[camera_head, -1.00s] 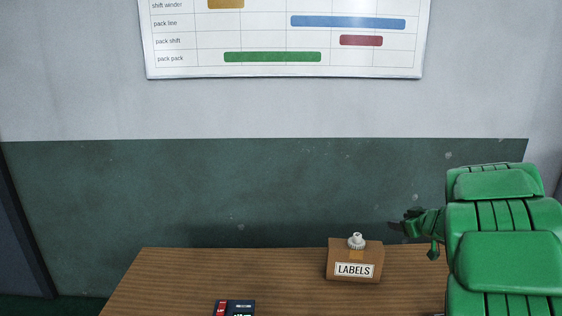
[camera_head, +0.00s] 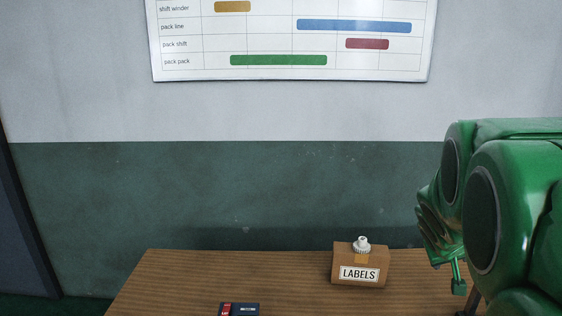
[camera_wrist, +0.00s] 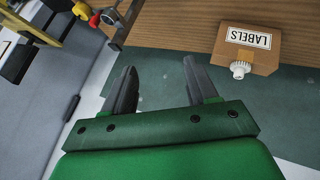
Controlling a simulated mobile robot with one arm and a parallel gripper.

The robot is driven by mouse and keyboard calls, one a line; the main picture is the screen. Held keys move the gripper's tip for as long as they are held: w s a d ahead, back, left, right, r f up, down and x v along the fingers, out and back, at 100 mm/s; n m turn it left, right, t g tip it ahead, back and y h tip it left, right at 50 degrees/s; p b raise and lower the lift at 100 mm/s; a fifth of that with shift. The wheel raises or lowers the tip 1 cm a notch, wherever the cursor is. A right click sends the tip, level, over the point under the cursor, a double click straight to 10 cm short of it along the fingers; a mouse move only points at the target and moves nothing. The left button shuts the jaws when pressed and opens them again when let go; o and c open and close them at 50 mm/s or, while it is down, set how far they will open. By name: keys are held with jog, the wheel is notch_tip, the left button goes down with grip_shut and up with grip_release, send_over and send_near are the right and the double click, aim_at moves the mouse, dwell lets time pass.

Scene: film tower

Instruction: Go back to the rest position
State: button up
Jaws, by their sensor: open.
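My green arm fills the right edge of the head view. My gripper shows in the wrist view (camera_wrist: 159,68) with its two dark fingers spread wide apart and nothing between them. The brown LABELS box (camera_head: 347,277) stands upright on the wooden table (camera_head: 220,275), with a white ribbed cap (camera_head: 362,243) on top. The box also shows in the wrist view (camera_wrist: 262,57), beyond the fingers and apart from them. In the head view the fingers are hard to make out behind the arm.
A dark packet with a red part (camera_head: 240,309) lies at the table's front edge. A white chart board (camera_head: 290,75) hangs on the wall. In the wrist view, a red knob (camera_wrist: 94,20) and yellow parts (camera_wrist: 82,9) are at the upper left. The table's left part looks clear.

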jog(key=s+a+f+g+y, duration=0.1)
jog(key=s+a+g+y, duration=0.1)
jog(key=s+a, duration=0.9)
jog(key=s+a+f+g+y, duration=0.2)
jog(key=s+a+g, duration=0.3)
jog(key=s+a, duration=0.7)
jog(key=s+y, duration=0.1)
jog(key=s, duration=0.6)
jog(key=shift+f+n+y, duration=0.3)
jog(key=shift+n, duration=0.1)
jog(key=shift+a, duration=0.1)
